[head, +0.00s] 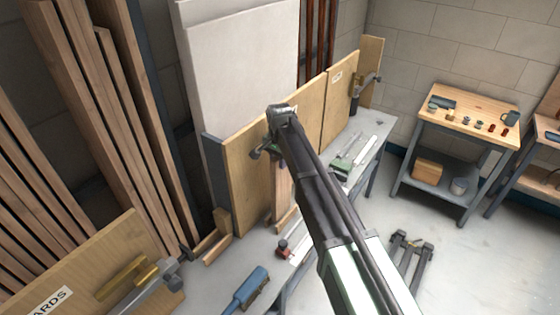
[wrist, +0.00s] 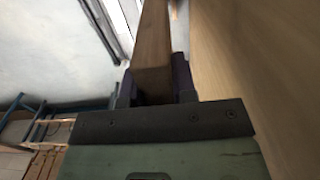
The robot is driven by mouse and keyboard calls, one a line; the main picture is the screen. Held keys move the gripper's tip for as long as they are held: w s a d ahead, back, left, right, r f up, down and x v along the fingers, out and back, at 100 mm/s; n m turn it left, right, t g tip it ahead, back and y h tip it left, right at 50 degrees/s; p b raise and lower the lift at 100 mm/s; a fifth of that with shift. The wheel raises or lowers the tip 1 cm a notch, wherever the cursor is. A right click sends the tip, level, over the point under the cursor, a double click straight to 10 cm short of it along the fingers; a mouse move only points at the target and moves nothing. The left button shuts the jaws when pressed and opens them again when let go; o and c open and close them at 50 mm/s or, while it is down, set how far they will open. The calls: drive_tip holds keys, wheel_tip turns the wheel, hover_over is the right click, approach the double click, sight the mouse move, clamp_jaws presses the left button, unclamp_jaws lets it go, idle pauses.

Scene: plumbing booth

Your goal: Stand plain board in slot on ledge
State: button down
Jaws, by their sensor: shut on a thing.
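My gripper (wrist: 153,88) is shut on a plain wooden board (wrist: 153,40), with a dark finger on each side of it. In the head view the board (head: 281,190) hangs roughly upright below my gripper, in front of a large wooden panel (head: 245,165). Its lower end is close to a low wooden piece (head: 287,218) on the grey ledge (head: 255,252); I cannot tell whether it touches or sits in a slot. My arm hides part of this area. Another wooden bracket (head: 212,243) stands on the ledge further left.
A blue-handled brush (head: 247,290) and a small red-topped item (head: 283,248) lie on the ledge. Green-and-white tools (head: 350,152) lie at its far end. Tall timber (head: 90,90) leans at left.

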drive_tip(key=shift+f+b, duration=1.4)
drive_tip(key=shift+f, duration=0.45)
drive_tip(key=c, duration=0.8)
unclamp_jaws()
drive_tip(key=shift+c, duration=0.2)
drive_tip(key=shift+r, duration=0.1)
wheel_tip(320, 180, up, 11)
drive_tip(key=p, duration=1.1)
